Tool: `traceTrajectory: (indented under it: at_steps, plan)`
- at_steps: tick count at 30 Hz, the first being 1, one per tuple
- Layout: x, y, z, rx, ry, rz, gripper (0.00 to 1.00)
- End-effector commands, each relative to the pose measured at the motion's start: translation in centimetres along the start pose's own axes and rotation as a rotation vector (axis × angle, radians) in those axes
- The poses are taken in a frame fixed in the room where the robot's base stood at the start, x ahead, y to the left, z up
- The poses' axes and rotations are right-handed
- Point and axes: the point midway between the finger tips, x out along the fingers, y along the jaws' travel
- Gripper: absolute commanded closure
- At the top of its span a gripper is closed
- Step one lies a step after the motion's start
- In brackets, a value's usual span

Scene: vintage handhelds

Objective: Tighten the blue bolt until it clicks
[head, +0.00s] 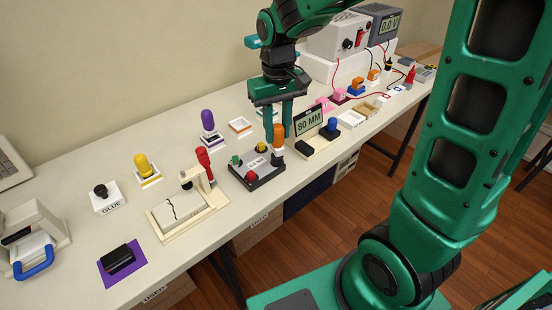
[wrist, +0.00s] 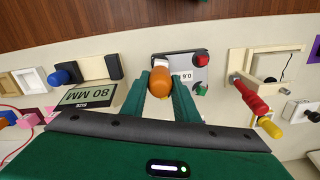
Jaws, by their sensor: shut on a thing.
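The dark grey box (head: 266,178) on the bench carries a green knob or bolt (head: 235,160), a red one (head: 250,175), a yellow one (head: 261,147) and a small display. My gripper (head: 278,127) is shut on an orange-handled tool (head: 278,143), held upright at the box's right corner. In the wrist view the orange handle (wrist: 159,82) lies between the two fingers, over the box (wrist: 187,59). No blue bolt shows on the box. The spot under the tool is hidden, so I cannot tell what its tip touches.
A gauge (head: 310,120) reading 80 MM, with a blue knob (head: 332,124), stands just right of the box. A cream clamp frame with a red handle (head: 203,157) stands close on the left. Several coloured-handled items stand along the bench (head: 105,230).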

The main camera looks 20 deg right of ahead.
Motion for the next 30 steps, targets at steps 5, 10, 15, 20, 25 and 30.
traceTrajectory:
  at_steps: [5,10,15,20,25,30]
  plan:
    - [0.1,0.0,0.0,0.0,0.0,0.0,0.51]
    - [0.1,0.0,0.0,0.0,0.0,0.0,0.51]
    - [-0.4,0.0,0.0,0.0,0.001,0.0,0.51]
    - [-2.4,0.0,-0.1,0.0,0.003,0.0,0.51]
    - [-5.7,0.0,-0.1,0.0,0.003,0.0,0.51]
    - [-8.5,0.0,-0.2,0.0,0.002,0.0,0.51]
